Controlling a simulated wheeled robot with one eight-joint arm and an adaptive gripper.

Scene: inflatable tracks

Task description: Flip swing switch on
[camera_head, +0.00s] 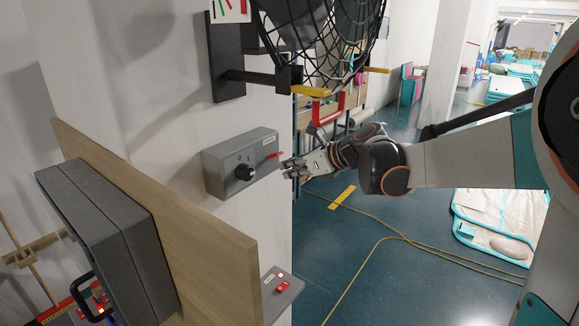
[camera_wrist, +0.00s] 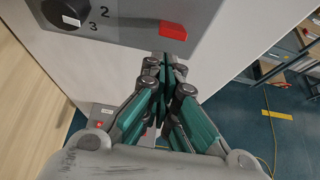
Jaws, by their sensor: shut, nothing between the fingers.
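A grey control box (camera_head: 222,168) is fixed to the white wall, with a black numbered knob (camera_head: 244,172) and a red switch (camera_head: 273,155) on its front. In the wrist view, the knob (camera_wrist: 66,12) is at the upper left and the red switch (camera_wrist: 172,30) at the top centre. My gripper (camera_head: 287,166) is shut and empty. In the wrist view, its fingertips (camera_wrist: 170,62) are just below the red switch; I cannot tell whether they touch the box. A second grey box (camera_head: 280,292) with a red switch (camera_head: 282,287) is lower down. No readable label says which switch is the swing switch.
A caged black fan (camera_head: 322,35) on a wall bracket (camera_head: 228,60) hangs above my gripper. A wooden panel (camera_head: 160,205) bearing a large grey box (camera_head: 110,235) stands at left. Yellow cables (camera_head: 375,245) lie on the blue floor, which is otherwise mostly clear nearby.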

